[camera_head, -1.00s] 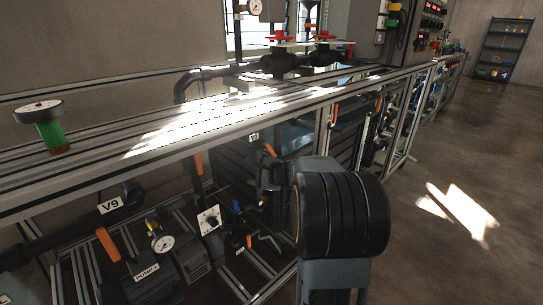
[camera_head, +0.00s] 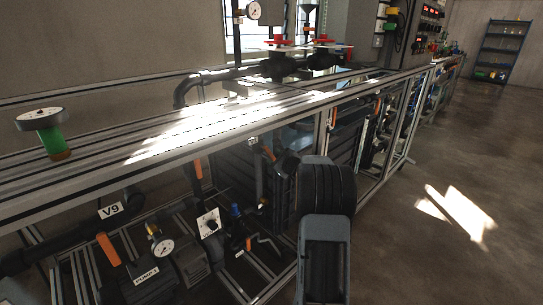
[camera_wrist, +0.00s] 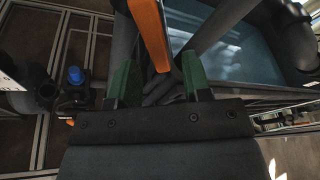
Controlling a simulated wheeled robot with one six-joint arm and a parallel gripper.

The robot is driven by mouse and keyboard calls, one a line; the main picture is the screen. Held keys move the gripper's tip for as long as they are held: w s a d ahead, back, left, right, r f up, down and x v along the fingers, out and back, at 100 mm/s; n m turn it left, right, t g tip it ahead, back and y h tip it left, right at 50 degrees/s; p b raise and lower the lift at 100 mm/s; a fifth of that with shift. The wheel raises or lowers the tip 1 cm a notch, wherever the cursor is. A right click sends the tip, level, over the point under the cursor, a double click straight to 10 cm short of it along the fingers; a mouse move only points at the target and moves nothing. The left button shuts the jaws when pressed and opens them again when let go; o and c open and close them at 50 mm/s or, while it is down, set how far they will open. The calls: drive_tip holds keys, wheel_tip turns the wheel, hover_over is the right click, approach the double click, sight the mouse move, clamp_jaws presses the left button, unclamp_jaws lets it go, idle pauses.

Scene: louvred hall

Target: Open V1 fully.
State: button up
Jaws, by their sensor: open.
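An orange lever handle (camera_wrist: 150,34) hangs down from the top of the wrist view, on dark pipework. Its lower end lies between the two green-padded fingers of my gripper (camera_wrist: 158,78), which are spread apart with a gap on either side. Whether the fingers are level with the lever in depth, I cannot tell. In the head view an orange lever (camera_head: 267,151) shows just under the bench rail, beside a small white tag (camera_head: 252,141) too small to read. I cannot confirm that this lever is V1. In the head view my arm hides my gripper.
A long aluminium frame rail (camera_head: 200,160) runs above the pipework. A blue-walled tank (camera_wrist: 235,50) and a blue knob (camera_wrist: 75,75) flank the lever. Another orange lever (camera_head: 108,249) sits by the V9 tag (camera_head: 111,210). Open floor (camera_head: 450,150) lies to the right.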

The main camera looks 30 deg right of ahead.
sight(273, 156)
drive_tip(key=shift+x, duration=1.65)
clamp_jaws()
drive_tip(key=shift+r, duration=0.1)
idle(0.4)
